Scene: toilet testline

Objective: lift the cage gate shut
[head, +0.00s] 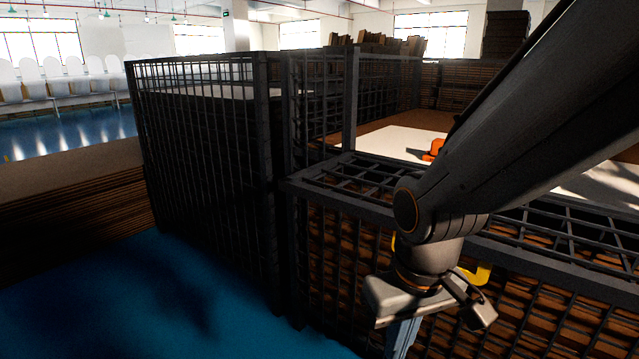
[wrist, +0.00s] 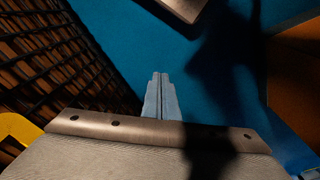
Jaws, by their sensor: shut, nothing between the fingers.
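The dark wire-mesh cage (head: 205,140) stands on the blue floor. Its gate (head: 352,181) appears as a grid panel folded down and outward at the top of the front lower mesh, nearly flat. My arm crosses in front of it and hides its middle. My gripper (head: 402,338) points down in front of the lower mesh, below the gate's outer edge; the bottom of the picture cuts off its tips. In the wrist view my gripper (wrist: 160,77) has its two fingers together, empty, over the floor. No contact with the gate shows.
Stacked brown sheets fill the cage, with a white sheet (head: 405,143) and an orange object (head: 434,150) on top. Another brown stack (head: 70,195) stands at the left. The blue floor (head: 170,300) is clear at the lower left. Cage mesh (wrist: 60,60) is close left of the fingers.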

